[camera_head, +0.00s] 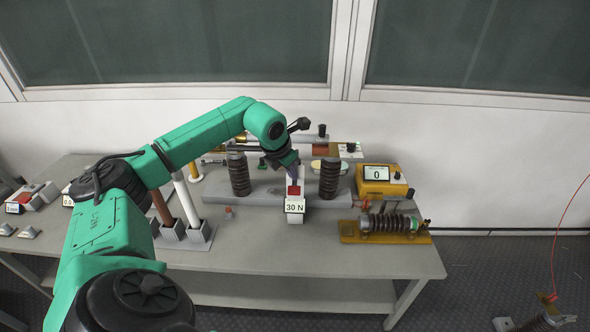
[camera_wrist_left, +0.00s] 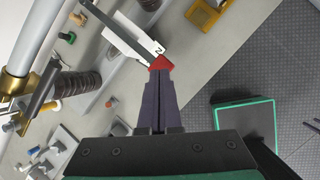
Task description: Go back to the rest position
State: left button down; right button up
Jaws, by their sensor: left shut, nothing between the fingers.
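My left arm comes in from the left in the head view and reaches over the grey table (camera_head: 290,258). Its gripper (camera_head: 293,173) points down between two dark ribbed insulators, just above a red block on a white device labelled 30 N (camera_head: 295,207). In the left wrist view the gripper's two dark fingers (camera_wrist_left: 160,75) are shut together. Their tips appear at the red block (camera_wrist_left: 162,62); I cannot tell whether they touch it. The white label of the device (camera_wrist_left: 140,40) lies beyond. My right gripper is not in view.
Ribbed insulators (camera_head: 238,175) (camera_head: 329,178) stand close on both sides of the left gripper. A yellow meter reading 0 (camera_head: 379,178) and an insulator on a yellow base (camera_head: 390,226) are at the right. Upright rods (camera_head: 187,200) stand near the arm. The table's front is mostly clear.

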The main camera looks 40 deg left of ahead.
pick_arm(q)
jog(key=shift+s+d+r, duration=0.1)
jog(key=shift+r, duration=0.8)
